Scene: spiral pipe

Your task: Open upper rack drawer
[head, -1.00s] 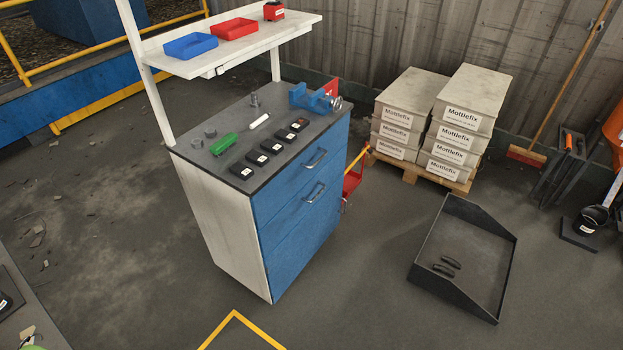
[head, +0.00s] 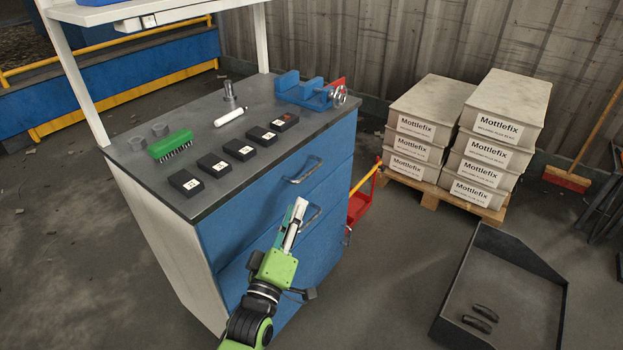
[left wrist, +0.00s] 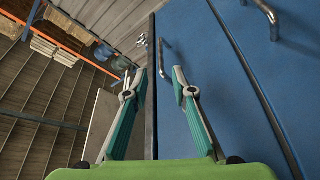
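The blue upper drawer (head: 245,205) of the cabinet is closed flush. Its metal bar handle (head: 302,171) is at the middle of its front. In the left wrist view the upper handle (left wrist: 165,50) appears beyond the fingertips, near the worktop edge. My left gripper (head: 298,207) is in front of the cabinet, below the upper handle in the picture and overlapping the lower handle (head: 310,217). Its two fingers (left wrist: 159,76) are apart with nothing between them, not around the handle. The lower handle also shows in the left wrist view (left wrist: 268,18). My right gripper is out of view.
The worktop (head: 215,120) holds a blue vise (head: 305,92), a green brush (head: 170,145) and several black blocks. A red holder (head: 360,205) is at the cabinet's right side. A black tray (head: 500,290) and stacked Mottlefix boxes (head: 490,130) stand right. Floor between is clear.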

